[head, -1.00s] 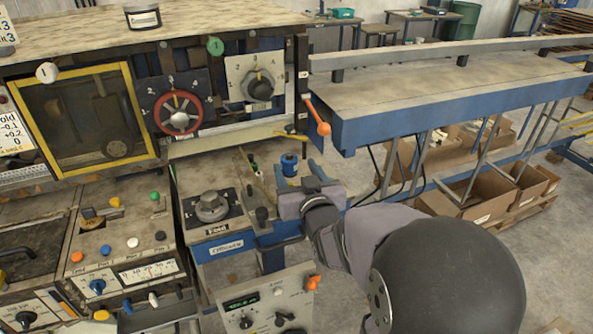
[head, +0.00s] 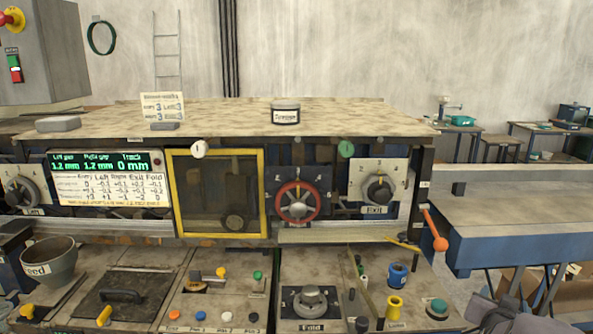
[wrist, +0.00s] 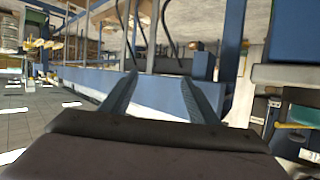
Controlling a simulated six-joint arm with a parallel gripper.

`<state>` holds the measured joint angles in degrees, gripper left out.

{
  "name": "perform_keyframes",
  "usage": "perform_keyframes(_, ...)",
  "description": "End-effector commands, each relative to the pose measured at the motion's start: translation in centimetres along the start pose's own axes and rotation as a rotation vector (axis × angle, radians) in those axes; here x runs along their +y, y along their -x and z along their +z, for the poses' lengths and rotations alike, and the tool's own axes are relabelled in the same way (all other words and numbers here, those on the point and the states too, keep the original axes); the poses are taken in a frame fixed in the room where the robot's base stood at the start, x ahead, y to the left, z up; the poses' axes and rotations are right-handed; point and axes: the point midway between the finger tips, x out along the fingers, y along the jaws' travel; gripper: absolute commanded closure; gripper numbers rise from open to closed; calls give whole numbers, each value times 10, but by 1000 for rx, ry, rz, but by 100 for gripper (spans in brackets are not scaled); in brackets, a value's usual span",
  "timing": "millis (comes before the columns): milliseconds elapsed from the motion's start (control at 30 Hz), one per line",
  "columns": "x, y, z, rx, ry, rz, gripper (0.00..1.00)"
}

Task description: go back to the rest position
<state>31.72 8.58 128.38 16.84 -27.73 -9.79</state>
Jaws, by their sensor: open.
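My gripper shows in the wrist view (wrist: 160,98), its two fingers spread apart with nothing between them. Beyond the fingers are blue metal beams and the floor. In the head view only a grey part of my arm shows at the lower right corner, and the fingers cannot be made out there. The machine's front stands to the left of it, with a red handwheel (head: 297,202), an exit dial (head: 378,189) and a yellow-framed window (head: 216,193).
A blue side table (head: 525,235) extends to the right, with an orange-knobbed lever (head: 435,232) at its near end. A blue spool (head: 397,274), a yellow spool (head: 394,307) and a green button (head: 437,308) are on the right panel. A feed bowl (head: 50,262) stands at the left.

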Motion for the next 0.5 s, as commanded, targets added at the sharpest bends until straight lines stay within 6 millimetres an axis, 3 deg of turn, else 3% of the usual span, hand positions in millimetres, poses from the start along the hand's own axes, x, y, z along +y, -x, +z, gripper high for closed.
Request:
perform_keyframes(33, 28, -12, 16, -52, -54, 63, 45)
perform_keyframes(200, 86, -32, 55, -178, -208, 194, 45)
perform_keyframes(500, 149, -47, 109, -318, -441, 323, 45)
